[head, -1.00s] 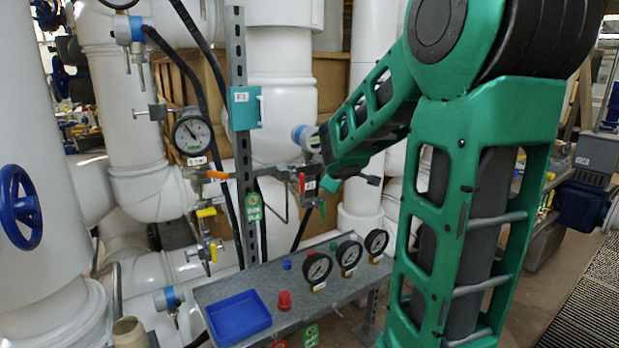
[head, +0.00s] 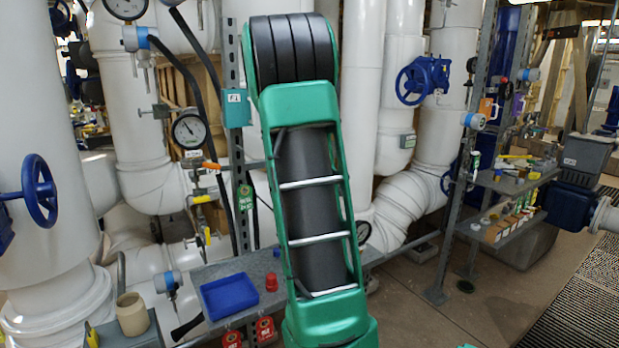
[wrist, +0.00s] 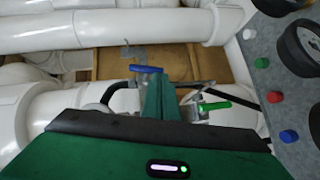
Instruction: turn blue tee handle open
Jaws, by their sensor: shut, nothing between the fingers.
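A blue bar-shaped handle (wrist: 146,69) shows near the middle of the wrist view, in front of a brown panel and by grey fittings. It looks like the blue tee handle. My gripper (wrist: 158,82) shows there as narrow green fingers, shut and empty. The fingertips overlap the lower edge of the blue handle in the picture. I cannot tell whether they touch it. In the head view my upright arm stands in front of the pipework, and both my gripper and the blue handle are hidden.
A green handle (wrist: 214,106) is right of my fingers. A grey shelf (head: 200,272) holds a blue tray (head: 229,296) and a red knob (head: 271,282). An orange lever (head: 211,166) is left of my arm. Large white pipes stand behind.

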